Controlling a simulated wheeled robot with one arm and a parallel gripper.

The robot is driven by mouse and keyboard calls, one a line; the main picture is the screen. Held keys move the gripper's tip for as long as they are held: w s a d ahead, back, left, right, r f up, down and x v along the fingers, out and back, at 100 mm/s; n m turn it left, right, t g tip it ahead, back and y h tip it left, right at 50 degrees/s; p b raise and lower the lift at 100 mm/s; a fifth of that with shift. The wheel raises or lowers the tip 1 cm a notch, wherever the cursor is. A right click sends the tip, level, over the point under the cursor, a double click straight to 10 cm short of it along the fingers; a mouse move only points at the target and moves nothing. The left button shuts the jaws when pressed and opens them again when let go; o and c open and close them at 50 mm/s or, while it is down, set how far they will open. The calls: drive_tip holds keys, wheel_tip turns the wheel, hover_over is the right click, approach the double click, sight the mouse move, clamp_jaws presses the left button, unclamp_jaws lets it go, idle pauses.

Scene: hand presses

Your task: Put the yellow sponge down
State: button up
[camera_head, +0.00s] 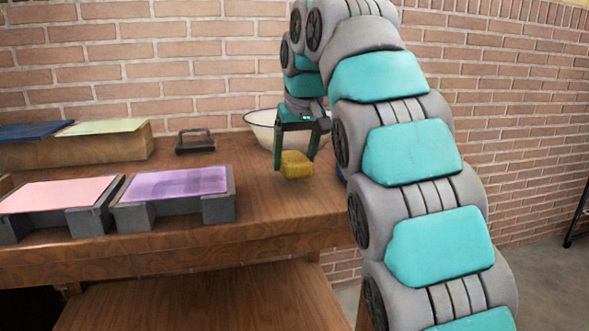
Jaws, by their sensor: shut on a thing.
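The yellow sponge (297,165) is a small blocky piece held between the fingers of my gripper (296,155). My gripper points down and is shut on it, over the right part of the wooden table (270,200). I cannot tell for sure whether the sponge touches the tabletop or hangs a little above it.
A white bowl (262,124) stands just behind my gripper. A dark handled block (195,142) lies to its left. Two grey stands carry a pink plate (58,194) and a purple plate (177,183). A wooden box (85,153) is at the back left. Bare tabletop lies left of the sponge.

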sight(296, 160)
drive_tip(key=shift+f, duration=1.35)
drive_tip(key=shift+f, duration=0.1)
drive_tip(key=o, duration=1.1)
